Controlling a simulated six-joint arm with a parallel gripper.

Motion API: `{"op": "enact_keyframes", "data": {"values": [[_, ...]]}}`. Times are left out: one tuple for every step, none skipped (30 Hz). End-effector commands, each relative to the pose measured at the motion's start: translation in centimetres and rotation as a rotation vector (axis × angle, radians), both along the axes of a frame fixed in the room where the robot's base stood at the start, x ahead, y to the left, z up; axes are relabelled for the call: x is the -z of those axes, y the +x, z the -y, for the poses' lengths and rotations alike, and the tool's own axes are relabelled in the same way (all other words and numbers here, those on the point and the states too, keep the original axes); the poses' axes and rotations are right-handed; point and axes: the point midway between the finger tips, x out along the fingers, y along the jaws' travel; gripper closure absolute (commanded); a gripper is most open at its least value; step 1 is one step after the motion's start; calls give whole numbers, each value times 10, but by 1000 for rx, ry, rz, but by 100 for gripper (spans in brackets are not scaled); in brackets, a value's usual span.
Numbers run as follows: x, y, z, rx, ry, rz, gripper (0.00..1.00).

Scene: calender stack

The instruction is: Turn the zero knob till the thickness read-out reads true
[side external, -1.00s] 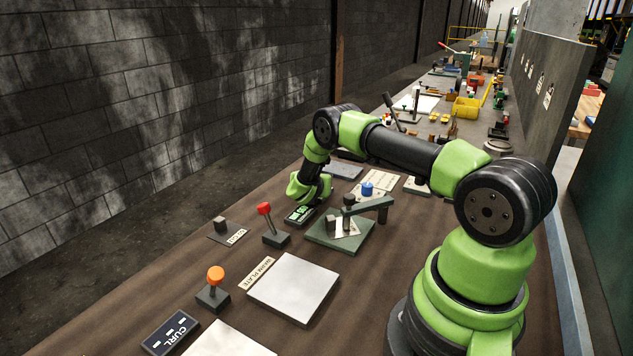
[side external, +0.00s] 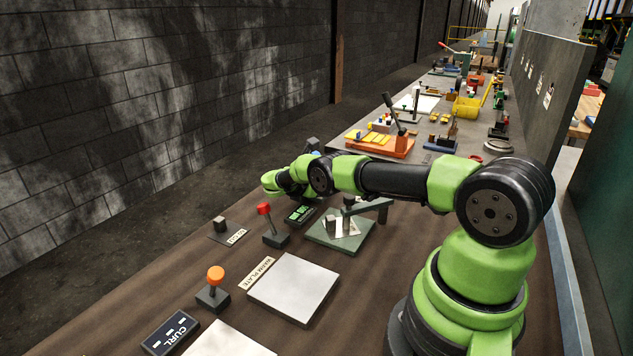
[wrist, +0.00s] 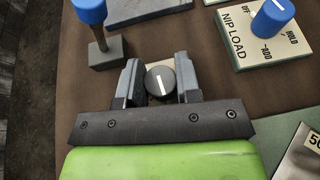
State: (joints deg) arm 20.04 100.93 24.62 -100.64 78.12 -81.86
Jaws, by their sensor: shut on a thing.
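The zero knob (wrist: 160,82) is a dark round knob with a white pointer line, seen from above in the wrist view. My gripper (wrist: 159,84) has one finger on each side of it and is shut on it. The pointer line runs nearly up and down in that view. In the side view my wrist hides the knob and my fingers. The thickness read-out (side external: 300,214) is a small dark box with green digits, too small to read.
The NIP LOAD plate (wrist: 238,57) with its blue knob (wrist: 272,18) lies right of my gripper. A blue-topped lever (wrist: 90,12) stands at upper left. A red-topped lever (side external: 265,210) and a warm plate (side external: 294,288) are nearer the side camera.

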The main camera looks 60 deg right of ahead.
Motion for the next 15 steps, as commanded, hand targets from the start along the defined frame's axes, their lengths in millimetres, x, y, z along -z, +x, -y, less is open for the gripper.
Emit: {"op": "enact_keyframes", "data": {"values": [[-1, 0, 0, 5, -2, 2, 93], [-1, 0, 0, 5, -2, 2, 93], [-1, 0, 0, 5, -2, 2, 93], [-1, 0, 0, 5, -2, 2, 93], [-1, 0, 0, 5, -2, 2, 93], [-1, 0, 0, 7, -2, 2, 67], [-1, 0, 0, 6, -2, 3, 60], [-1, 0, 0, 5, -2, 2, 53], [-1, 0, 0, 5, -1, 2, 44], [-1, 0, 0, 4, -1, 2, 43], [-1, 0, 0, 4, -1, 2, 43], [-1, 0, 0, 4, -1, 2, 43], [-1, 0, 0, 4, -1, 2, 43], [-1, 0, 0, 4, -1, 2, 43], [-1, 0, 0, 3, -1, 2, 43]]}}
